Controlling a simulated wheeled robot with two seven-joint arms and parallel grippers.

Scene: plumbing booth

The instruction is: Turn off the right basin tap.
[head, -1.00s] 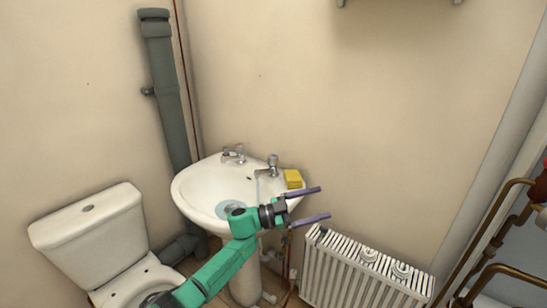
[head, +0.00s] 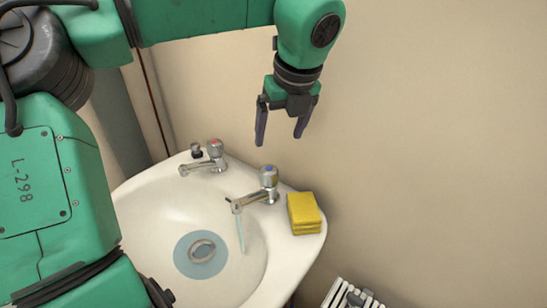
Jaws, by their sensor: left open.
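The right basin tap (head: 266,183) has a chrome body and a round handle with a blue top. A thin stream of water (head: 240,232) runs from its spout into the white basin (head: 155,209). The left basin tap (head: 209,158) has a red top, and no water shows from it. My left gripper (head: 280,140) is open and empty, pointing down. In the picture it is above the right tap, apart from it. My right gripper is not in view.
Yellow sponges (head: 304,212) lie stacked on the basin's right rim. A small dark plug-like item (head: 196,150) sits beside the left tap. A ring-shaped object (head: 202,251) lies in shallow water at the drain. A white radiator (head: 350,296) stands at the lower right.

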